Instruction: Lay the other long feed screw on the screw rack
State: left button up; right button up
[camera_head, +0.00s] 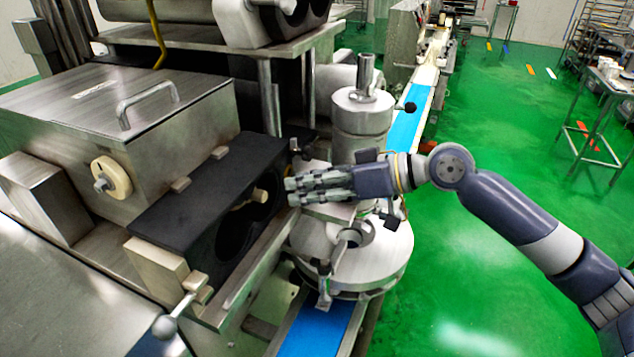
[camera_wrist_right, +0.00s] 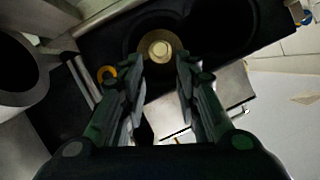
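A feed screw (camera_wrist_right: 160,48) shows end-on in the right wrist view as a pale round tip in a tan ring, inside a dark bore. The neighbouring bore (camera_wrist_right: 232,22) looks dark and empty. My right gripper (camera_wrist_right: 164,62) is open, with its fingertips on either side of the screw's tip and a gap between them. It also shows in the head view (camera_head: 291,191), close in front of the housing. My left gripper is not in view. I cannot make out a screw rack.
The round metal head (camera_head: 365,250) of the machine stands just right of the housing, close to my right gripper. A blue conveyor belt (camera_head: 403,130) runs behind it. A metal table (camera_head: 603,85) stands at the far right. The green floor (camera_head: 480,250) is clear.

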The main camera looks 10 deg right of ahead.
aim_at(266, 193)
jog(key=p+x, duration=0.3)
jog(key=x, duration=0.5)
jog(key=shift+w+a, duration=0.1)
jog(key=shift+a, duration=0.1)
jog(key=shift+w+a+f, duration=0.1)
jog(key=shift+a+f, duration=0.1)
jog(key=shift+a, duration=0.1)
grip_shut()
